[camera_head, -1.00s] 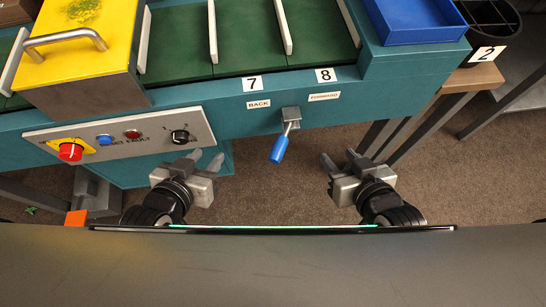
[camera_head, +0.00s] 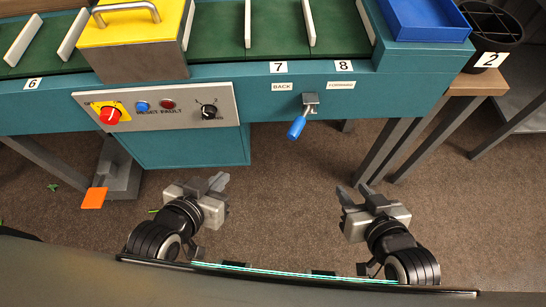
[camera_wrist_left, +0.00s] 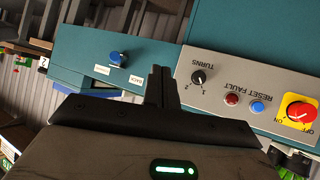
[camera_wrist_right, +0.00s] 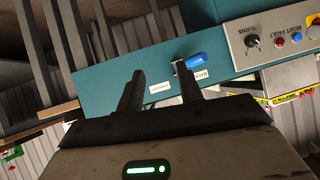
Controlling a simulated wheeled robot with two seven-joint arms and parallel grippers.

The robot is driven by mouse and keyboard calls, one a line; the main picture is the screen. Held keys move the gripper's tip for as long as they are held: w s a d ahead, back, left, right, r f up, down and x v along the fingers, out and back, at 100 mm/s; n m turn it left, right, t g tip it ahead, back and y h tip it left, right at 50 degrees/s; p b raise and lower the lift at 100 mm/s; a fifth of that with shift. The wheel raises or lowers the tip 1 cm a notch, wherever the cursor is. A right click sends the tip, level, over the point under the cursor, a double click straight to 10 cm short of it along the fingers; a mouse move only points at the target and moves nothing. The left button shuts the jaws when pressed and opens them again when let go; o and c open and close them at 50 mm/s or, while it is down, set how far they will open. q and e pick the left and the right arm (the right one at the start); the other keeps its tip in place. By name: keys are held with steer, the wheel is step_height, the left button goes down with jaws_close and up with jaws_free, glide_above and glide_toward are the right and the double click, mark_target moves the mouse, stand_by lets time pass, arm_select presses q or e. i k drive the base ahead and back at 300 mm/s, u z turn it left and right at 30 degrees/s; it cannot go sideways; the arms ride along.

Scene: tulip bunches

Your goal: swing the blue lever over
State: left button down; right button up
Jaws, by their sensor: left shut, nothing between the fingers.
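The blue lever (camera_head: 297,127) hangs from a metal mount on the front of the teal conveyor frame. Its handle points down and to the left, leaning toward the BACK label (camera_head: 282,87) and away from the FORWARD label (camera_head: 341,84). It also shows in the left wrist view (camera_wrist_left: 118,58) and the right wrist view (camera_wrist_right: 197,59). My left gripper (camera_head: 218,182) is shut and empty, below and left of the lever. My right gripper (camera_head: 352,194) is open and empty, below and right of it; its spread fingers (camera_wrist_right: 160,88) show in its wrist view. Neither touches the lever.
A control panel (camera_head: 155,107) with a red knob, buttons and a black dial is left of the lever. A yellow box with a handle (camera_head: 137,33) sits on the green belt. A blue tray (camera_head: 424,23) and a black bin (camera_head: 488,35) are at right.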

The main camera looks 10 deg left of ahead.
mark_target(296, 127)
steer(key=z, duration=0.1)
steer(key=k, duration=0.5)
steer(key=u, duration=0.9)
steer(key=i, duration=0.7)
steer(key=z, duration=1.1)
